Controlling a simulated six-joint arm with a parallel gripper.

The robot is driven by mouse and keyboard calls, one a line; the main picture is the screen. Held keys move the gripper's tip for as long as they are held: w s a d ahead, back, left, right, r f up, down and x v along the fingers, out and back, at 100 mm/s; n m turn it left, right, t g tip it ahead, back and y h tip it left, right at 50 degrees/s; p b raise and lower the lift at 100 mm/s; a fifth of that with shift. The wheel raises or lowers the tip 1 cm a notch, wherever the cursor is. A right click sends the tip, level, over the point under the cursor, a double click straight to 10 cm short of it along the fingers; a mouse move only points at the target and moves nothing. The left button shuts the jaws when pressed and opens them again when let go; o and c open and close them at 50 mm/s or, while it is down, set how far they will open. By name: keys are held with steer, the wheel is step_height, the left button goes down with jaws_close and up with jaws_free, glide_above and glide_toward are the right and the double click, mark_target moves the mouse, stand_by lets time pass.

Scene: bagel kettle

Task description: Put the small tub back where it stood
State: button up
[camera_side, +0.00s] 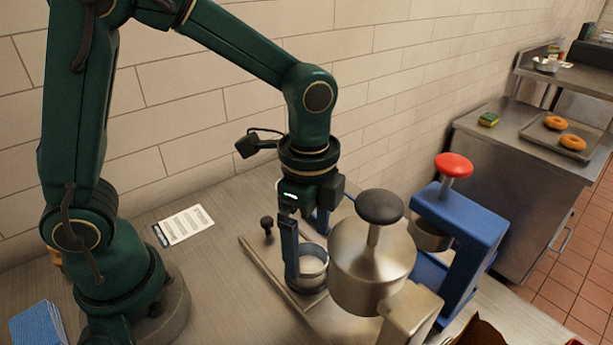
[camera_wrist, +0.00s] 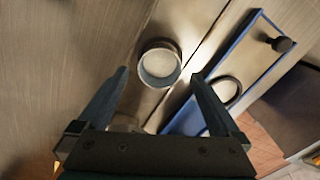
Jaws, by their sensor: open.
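In the wrist view the tub (camera_wrist: 158,66) has a pale inside and sits between and just past the fingertips of my open gripper (camera_wrist: 158,76). The fingers are spread on either side of it, with a gap visible to each. In the side view the near finger covers the tub's left part.
A metal cylinder with a black knob (camera_side: 368,268) stands close right of the tub. Beside it is a blue stand (camera_side: 465,225) with a red knob (camera_side: 453,165). A thin rail (camera_side: 270,272) runs along the counter. A printed card (camera_side: 184,226) lies left, with clear counter around it.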

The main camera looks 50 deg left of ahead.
mark_target(308, 258)
steer(key=shift+f, duration=2.25)
steer(key=c, duration=1.5)
steer(key=shift+r, duration=0.1)
